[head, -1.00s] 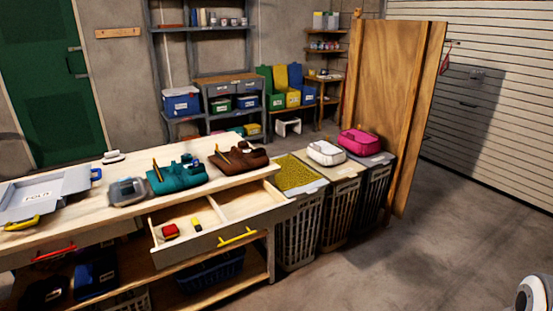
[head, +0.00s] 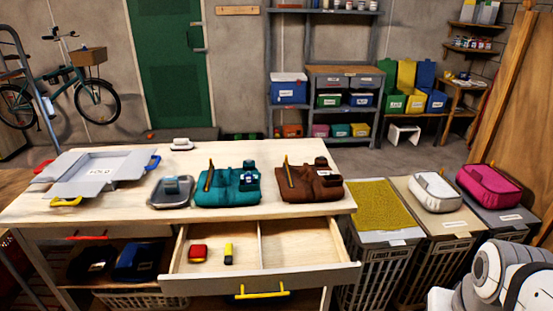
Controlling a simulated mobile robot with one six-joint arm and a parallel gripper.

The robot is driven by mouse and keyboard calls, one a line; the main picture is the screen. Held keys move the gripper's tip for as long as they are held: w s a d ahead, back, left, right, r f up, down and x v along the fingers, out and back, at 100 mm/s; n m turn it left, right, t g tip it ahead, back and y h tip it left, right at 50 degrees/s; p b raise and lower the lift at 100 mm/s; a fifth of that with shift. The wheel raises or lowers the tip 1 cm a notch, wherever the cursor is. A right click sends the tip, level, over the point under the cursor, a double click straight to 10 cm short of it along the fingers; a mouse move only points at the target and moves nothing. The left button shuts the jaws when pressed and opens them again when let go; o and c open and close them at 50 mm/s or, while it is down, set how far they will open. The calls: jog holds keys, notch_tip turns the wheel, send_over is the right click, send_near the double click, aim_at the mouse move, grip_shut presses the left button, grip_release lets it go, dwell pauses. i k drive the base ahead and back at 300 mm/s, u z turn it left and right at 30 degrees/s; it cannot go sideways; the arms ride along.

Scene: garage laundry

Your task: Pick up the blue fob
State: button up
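I cannot make out a blue fob for certain. A small grey-blue item (head: 171,186) sits in the grey tray (head: 157,202) on the workbench, too small to identify. The open drawer (head: 300,279) below the bench top holds a red item (head: 198,253) and a yellow-and-black item (head: 228,253) in its left compartment. Its visible right compartment looks empty. A teal folded piece (head: 215,197) and a brown one (head: 300,187) lie on the bench, with small blue-and-white bits on the teal one. My gripper is not in view; only my arm links show at the lower right.
The wooden workbench (head: 110,212) carries a grey folding board (head: 100,172) at left. Lidded hampers (head: 385,250) stand right of it, with white (head: 436,190) and pink (head: 489,184) bundles on top. The open drawer juts forward.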

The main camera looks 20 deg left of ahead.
aim_at(248, 177)
jog(key=u, duration=0.7)
jog(key=i, duration=1.1)
jog(key=u, duration=0.7)
jog(key=k, duration=0.8)
jog(key=u, duration=0.15)
jog(key=i, duration=0.85)
jog(key=z, duration=0.05)
